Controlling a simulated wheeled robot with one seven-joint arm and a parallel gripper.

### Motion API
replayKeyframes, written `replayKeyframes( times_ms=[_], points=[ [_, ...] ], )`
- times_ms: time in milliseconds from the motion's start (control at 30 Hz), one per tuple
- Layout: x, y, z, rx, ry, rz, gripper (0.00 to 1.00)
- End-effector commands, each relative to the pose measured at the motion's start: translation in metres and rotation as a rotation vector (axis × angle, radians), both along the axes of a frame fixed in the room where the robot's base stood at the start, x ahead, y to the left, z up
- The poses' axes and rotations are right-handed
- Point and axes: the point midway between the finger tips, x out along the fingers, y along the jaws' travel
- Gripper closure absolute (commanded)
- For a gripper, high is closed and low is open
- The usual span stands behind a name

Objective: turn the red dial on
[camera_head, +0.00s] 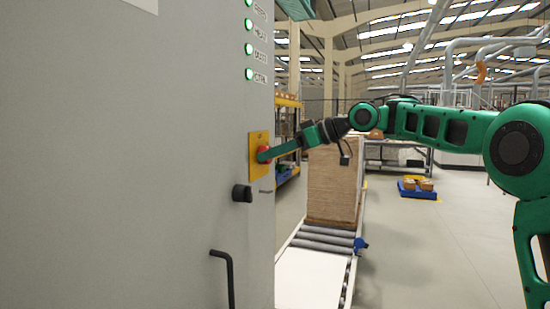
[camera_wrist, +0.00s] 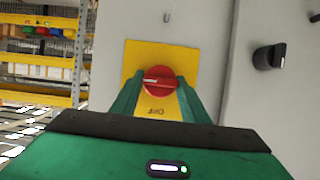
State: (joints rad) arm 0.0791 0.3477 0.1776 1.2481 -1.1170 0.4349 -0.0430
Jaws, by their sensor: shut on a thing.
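The red dial (camera_wrist: 159,79) sits on a yellow plate (camera_wrist: 187,58) on the grey cabinet. A white line on its face lies roughly level, and printed lettering shows on the plate just below it. In the head view the dial (camera_head: 265,151) is partly covered by my fingers, on its yellow plate (camera_head: 254,139) near the cabinet's right edge. My gripper (camera_head: 263,156) reaches in from the right. In the wrist view the green fingers of my gripper (camera_wrist: 158,88) are shut on the dial, one on each side.
A black knob (camera_head: 241,193) sticks out below the plate, and a black bar handle (camera_head: 228,275) lower still. A roller conveyor (camera_head: 325,242) bearing a stack of brown boards (camera_head: 334,185) runs right of the cabinet. Green lamps (camera_head: 249,48) line the cabinet above.

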Motion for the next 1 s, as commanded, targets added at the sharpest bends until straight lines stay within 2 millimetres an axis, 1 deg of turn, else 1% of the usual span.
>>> replayKeyframes(
  times_ms=[100, 133, 167, 200, 467, 567, 667, 1000],
  points=[
    [0.001, 0.002, 0.002, 0.005, -0.002, -0.001, 0.81],
    [0.001, 0.002, 0.002, 0.005, -0.002, -0.001, 0.52],
    [0.000, 0.002, 0.002, 0.005, -0.002, -0.001, 0.45],
    [0.000, 0.001, 0.001, 0.004, -0.002, -0.001, 0.40],
    [0.000, 0.000, 0.001, 0.001, -0.002, -0.001, 0.40],
    [-0.001, -0.004, 0.003, 0.001, -0.002, -0.001, 0.40],
    [-0.004, -0.014, 0.007, 0.001, -0.002, -0.004, 0.40],
    [-0.022, -0.068, 0.030, 0.001, -0.004, -0.005, 0.40]
  ],
)
